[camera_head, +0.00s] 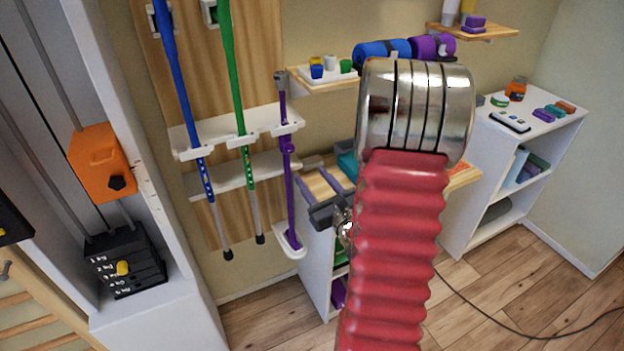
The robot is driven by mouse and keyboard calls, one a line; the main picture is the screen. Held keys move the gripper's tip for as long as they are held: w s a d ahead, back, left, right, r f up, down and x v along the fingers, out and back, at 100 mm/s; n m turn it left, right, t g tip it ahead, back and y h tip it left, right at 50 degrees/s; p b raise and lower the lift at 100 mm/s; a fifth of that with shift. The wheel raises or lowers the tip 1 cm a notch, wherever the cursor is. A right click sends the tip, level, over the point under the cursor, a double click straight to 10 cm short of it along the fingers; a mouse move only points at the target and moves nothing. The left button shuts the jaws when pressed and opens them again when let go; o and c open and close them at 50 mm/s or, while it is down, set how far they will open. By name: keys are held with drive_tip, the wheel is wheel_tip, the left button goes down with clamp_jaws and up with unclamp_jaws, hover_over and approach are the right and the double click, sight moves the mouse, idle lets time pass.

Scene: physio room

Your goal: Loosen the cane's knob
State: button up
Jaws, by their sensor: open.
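A purple cane (290,185) hangs upright at the right end of the white wall rack. Its dark handle is at the top. A small purple knob (289,148) sits on its shaft, just below the upper rack shelf. Its foot rests in a white cup (290,246). My gripper (299,164) is open, with its two fingers pointing up and left toward the cane, just below and right of the knob. The fingertips look close to the shaft; I cannot tell if they touch it. My red ribbed arm hides part of the gripper's wrist.
A blue crutch (183,95) and a green crutch (236,90) hang left of the cane on the rack (215,134). A small shelf with a tray of cups (327,75) is above right. A weight machine (125,262) stands left. A cable (490,322) lies on the floor.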

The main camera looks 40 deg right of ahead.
drive_tip(key=shift+a+r, duration=0.1)
drive_tip(key=s+a+r+n+g+y, duration=0.1)
drive_tip(key=a+r+n+g+y, duration=0.25)
drive_tip(key=a+n+y, duration=0.9)
drive_tip(key=a+r+n+g+y, duration=0.35)
drive_tip(key=a+n, duration=0.25)
drive_tip(key=a, duration=1.4)
drive_tip(key=s+a+f+n+g+h, duration=0.1)
drive_tip(key=s+a+n+g+h, duration=0.15)
drive_tip(key=s+n, duration=0.3)
drive_tip(key=s+a+f+n+g+h, duration=0.1)
drive_tip(key=s+a+n+g, duration=0.3)
drive_tip(key=s, duration=0.2)
drive_tip(key=s+d+r+n+t+h, duration=0.1)
drive_tip(key=s+d+r+n+h, duration=0.3)
drive_tip(key=d+n+h, duration=0.4)
drive_tip(key=shift+s+r+n+t, duration=0.15)
drive_tip(key=shift+r+n+t, duration=0.2)
drive_tip(key=shift+r+n, duration=0.35)
